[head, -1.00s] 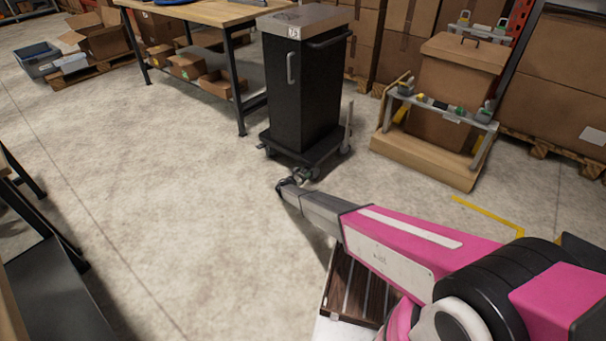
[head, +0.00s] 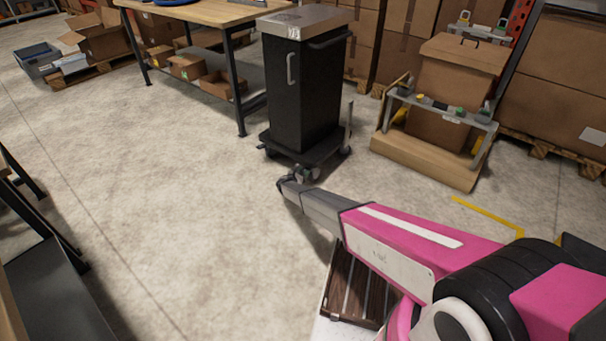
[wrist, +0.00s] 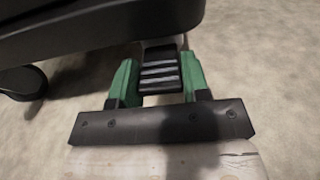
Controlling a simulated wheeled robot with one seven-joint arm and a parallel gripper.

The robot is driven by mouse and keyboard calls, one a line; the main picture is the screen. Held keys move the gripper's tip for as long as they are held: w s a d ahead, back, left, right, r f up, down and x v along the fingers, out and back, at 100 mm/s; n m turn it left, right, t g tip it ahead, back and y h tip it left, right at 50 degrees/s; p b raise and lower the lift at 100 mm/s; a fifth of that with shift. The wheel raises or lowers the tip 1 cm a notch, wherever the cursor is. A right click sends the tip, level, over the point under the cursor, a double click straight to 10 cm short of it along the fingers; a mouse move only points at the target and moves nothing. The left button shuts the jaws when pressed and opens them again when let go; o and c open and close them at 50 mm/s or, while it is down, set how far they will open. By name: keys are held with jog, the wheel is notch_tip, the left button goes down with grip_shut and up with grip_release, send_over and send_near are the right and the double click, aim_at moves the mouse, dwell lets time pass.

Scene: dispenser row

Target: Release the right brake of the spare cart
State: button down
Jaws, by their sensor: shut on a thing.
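The spare cart is a black wheeled cabinet (head: 304,95) with a grey top, standing on the floor in the middle of the head view. Its dark base (wrist: 90,25) fills the upper left of the wrist view. The right brake is a black ribbed pedal (wrist: 160,72) at a caster below that base. My gripper (wrist: 160,82) has green fingers on both sides of the pedal and is shut on it. In the head view my gripper (head: 298,176) is low at the cart's near corner, small and partly hidden by my arm.
A workbench (head: 215,12) stands behind and left of the cart. A wooden platform (head: 425,160) with a carton and a grey rack is to the right. A dark bench (head: 50,290) is at the lower left. The floor (head: 180,190) left of the cart is clear.

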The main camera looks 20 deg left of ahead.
jog(key=c, duration=0.6)
grip_release()
jog(key=shift+s, duration=0.15)
jog(key=v, duration=1)
jog(key=shift+s, duration=0.3)
jog(key=shift+a, duration=0.15)
